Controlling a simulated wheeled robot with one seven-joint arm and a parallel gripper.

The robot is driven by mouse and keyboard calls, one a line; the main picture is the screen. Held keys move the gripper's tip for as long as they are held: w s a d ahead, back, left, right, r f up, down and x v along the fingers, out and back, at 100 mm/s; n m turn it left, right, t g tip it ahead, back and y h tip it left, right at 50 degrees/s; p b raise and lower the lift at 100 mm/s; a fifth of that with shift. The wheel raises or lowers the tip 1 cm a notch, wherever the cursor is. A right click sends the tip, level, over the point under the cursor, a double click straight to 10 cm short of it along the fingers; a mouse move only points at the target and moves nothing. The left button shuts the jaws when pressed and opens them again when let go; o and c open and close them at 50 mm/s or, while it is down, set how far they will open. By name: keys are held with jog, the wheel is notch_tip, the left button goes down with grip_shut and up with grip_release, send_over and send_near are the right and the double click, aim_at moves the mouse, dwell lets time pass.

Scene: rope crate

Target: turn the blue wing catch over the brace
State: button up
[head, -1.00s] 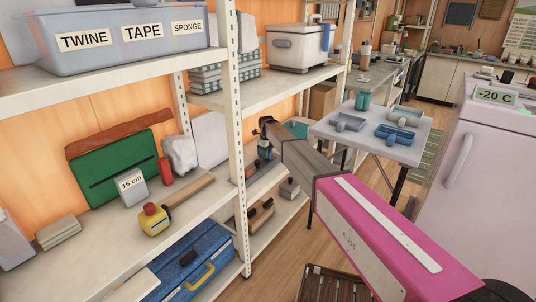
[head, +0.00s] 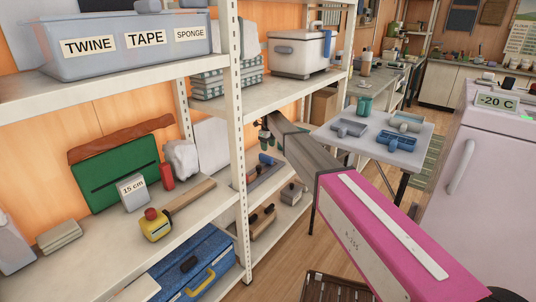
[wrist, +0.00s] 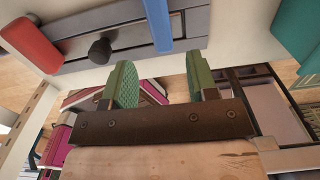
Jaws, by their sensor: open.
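The blue wing catch (wrist: 159,24) shows at the top of the wrist view as a long blue bar. It lies crosswise over a grey metal strip, probably the brace (wrist: 125,36); I cannot tell whether it is turned fully over it. In the head view the catch (head: 266,159) is a small blue patch on the middle shelf, behind the post. My gripper (wrist: 158,66) is open, its two green-padded fingers apart with nothing between them. The catch is beyond the fingertips, roughly in line with the gap. In the head view my gripper (head: 264,130) is small and partly hidden.
A black knob (wrist: 99,50) and a red piece (wrist: 32,45) sit beside the catch. The white shelf post (head: 236,130) stands close to the left of my arm. A teal object (wrist: 298,28) is at the upper right. A folding table (head: 385,150) stands further right, with floor between.

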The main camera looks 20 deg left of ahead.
jog(key=shift+r, duration=1.3)
jog(key=s+d+f+n, duration=0.3)
jog(key=s+d, duration=0.1)
jog(key=d, duration=0.6)
jog(key=s+d+f+n, duration=0.3)
jog(key=d, duration=0.8)
jog(key=s+d+f+n, duration=0.2)
jog(key=s+d+n, duration=0.15)
jog(key=d, duration=0.65)
jog(key=s+d+f+n, duration=0.2)
jog(key=s+d+n, duration=0.4)
jog(key=s+d, duration=0.6)
jog(key=s+d+f+n, duration=0.2)
jog(key=s+d+n, duration=0.4)
jog(key=s+d, duration=0.6)
jog(key=shift+d, duration=0.95)
jog(key=shift+f+n, duration=0.1)
jog(key=shift+n, duration=0.15)
